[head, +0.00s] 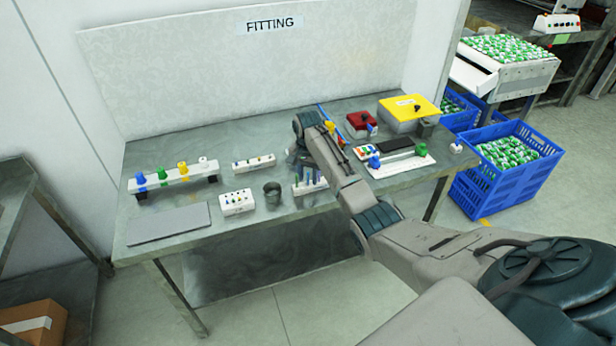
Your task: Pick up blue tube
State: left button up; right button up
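A white rail rack (172,180) at the left of the table holds a row of coloured pieces. The blue piece (140,179) stands at its left end, with a green, a yellow and a white one to its right. A long thin blue rod or tube (328,122) lies at the back, partly behind my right arm. A small stand (309,186) with several blue-topped pegs is at the table's front. My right gripper (296,158) points down over the middle of the table, just behind this stand. Its fingers are too small and dark to read. My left gripper is out of view.
A dark cup (272,192), a white block (237,203) and a grey plate (169,224) stand toward the front left. A yellow-lidded box (409,107), a red box (360,121) and a white board (395,163) fill the right side. Blue crates (503,180) stand on the floor.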

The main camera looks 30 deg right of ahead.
jog(key=shift+f, duration=0.4)
grip_shut()
jog(key=shift+r, duration=0.2)
